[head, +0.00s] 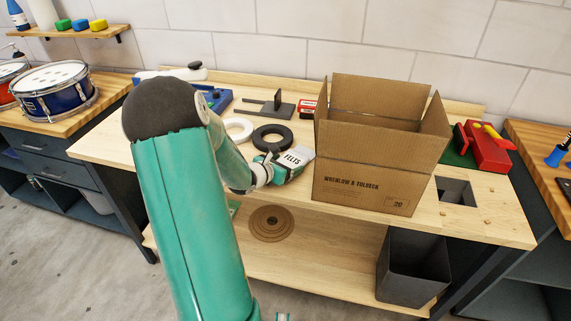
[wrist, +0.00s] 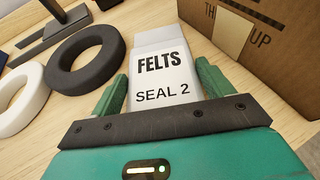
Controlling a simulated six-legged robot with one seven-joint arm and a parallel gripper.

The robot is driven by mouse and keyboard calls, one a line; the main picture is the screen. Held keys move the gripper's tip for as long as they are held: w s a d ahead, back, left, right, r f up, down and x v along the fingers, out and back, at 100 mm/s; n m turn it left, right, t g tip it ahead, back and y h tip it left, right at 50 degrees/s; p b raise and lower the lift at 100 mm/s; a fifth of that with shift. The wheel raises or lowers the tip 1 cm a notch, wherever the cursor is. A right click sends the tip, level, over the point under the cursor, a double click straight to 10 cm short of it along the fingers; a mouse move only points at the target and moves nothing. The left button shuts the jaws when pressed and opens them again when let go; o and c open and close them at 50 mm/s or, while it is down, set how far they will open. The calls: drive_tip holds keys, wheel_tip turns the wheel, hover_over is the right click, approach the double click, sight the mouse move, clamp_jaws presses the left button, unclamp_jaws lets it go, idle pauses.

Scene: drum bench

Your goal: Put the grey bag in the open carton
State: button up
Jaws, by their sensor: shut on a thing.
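The grey bag (head: 291,158) is pale, with a label reading FELTS; in the wrist view the bag (wrist: 160,60) also reads SEAL 2. My gripper (head: 284,167) is shut on it, with one green finger on each side in the wrist view (wrist: 162,82). I cannot tell whether the bag touches the bench top. The open carton (head: 365,182) stands upright just right of the bag, its flaps up. Its printed side also shows in the wrist view (wrist: 283,55). The carton's floor is hidden.
A black ring (head: 272,137) and a white ring (head: 238,129) lie left of the bag. A red tool (head: 486,148) sits right of the carton, near a square opening (head: 457,192) in the bench. A dark bin (head: 411,267) stands below.

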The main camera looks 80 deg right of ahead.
drive_tip(key=o, duration=1)
drive_tip(key=shift+f, duration=0.1)
drive_tip(key=shift+c, duration=0.2)
drive_tip(key=shift+w+a+r, duration=0.15)
drive_tip(key=shift+r, duration=0.1)
drive_tip(key=v, duration=1.1)
drive_tip(key=shift+w+a+r, duration=0.1)
drive_tip(key=shift+a, duration=0.15)
